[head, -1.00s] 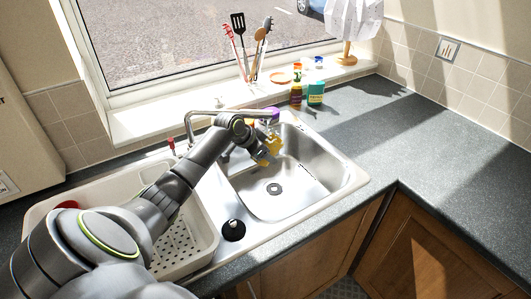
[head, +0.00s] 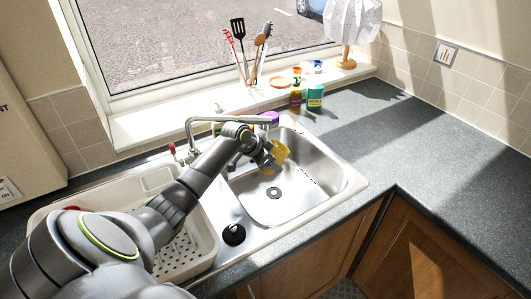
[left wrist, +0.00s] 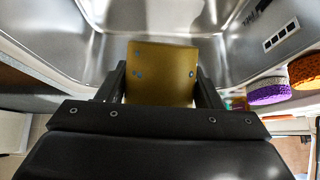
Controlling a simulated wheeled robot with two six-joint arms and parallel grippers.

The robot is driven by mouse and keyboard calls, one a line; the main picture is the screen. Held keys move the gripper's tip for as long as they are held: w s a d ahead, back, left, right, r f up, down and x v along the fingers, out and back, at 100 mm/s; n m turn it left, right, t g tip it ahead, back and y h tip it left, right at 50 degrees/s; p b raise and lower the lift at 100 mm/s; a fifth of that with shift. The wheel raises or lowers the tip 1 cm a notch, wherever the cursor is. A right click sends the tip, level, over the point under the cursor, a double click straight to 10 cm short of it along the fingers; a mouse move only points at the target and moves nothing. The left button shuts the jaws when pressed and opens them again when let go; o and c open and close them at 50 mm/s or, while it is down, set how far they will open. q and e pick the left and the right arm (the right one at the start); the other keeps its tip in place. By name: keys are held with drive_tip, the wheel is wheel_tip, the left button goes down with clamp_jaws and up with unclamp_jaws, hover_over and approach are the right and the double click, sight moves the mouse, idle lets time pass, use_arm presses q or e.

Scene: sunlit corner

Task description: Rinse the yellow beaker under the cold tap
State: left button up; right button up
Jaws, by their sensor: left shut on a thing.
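The yellow beaker (head: 280,151) is held over the back part of the sink basin (head: 310,185), near the end of the tap spout (head: 240,119). My left gripper (head: 269,159) is shut on it. In the left wrist view the beaker (left wrist: 160,75) sits between both fingers of the gripper (left wrist: 160,92), with a few small grey spots on its side. A red-topped tap handle (head: 172,148) shows left of the spout. The cold tap handle cannot be made out, and my arm covers part of that area. I cannot make out running water. My right gripper is not in view.
A white drying rack (head: 206,240) stands left of the basin, under my arm. A black plug (head: 233,234) lies on the sink's front ledge. Bottles (head: 315,96) and a purple sponge (head: 269,117) stand behind the basin. The right worktop (head: 430,150) is clear.

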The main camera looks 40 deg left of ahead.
use_arm(q)
drive_tip(key=s+d+p, duration=0.2)
drive_tip(key=d, duration=0.1)
drive_tip(key=s+d+p, duration=0.1)
drive_tip(key=d+p, duration=0.1)
drive_tip(key=shift+d+r, duration=0.2)
drive_tip(key=shift+d, duration=0.05)
drive_tip(key=shift+s+d+f, duration=0.15)
drive_tip(key=shift+d, duration=0.2)
idle(0.5)
drive_tip(key=d+r+p, duration=0.1)
drive_tip(key=p, duration=0.1)
drive_tip(key=s+d+r+p, duration=0.1)
drive_tip(key=r+p, duration=0.1)
drive_tip(key=d+r+p, duration=0.1)
drive_tip(key=r+p, duration=0.1)
drive_tip(key=p, duration=0.1)
drive_tip(key=shift+s+d, duration=0.25)
drive_tip(key=shift+s, duration=0.15)
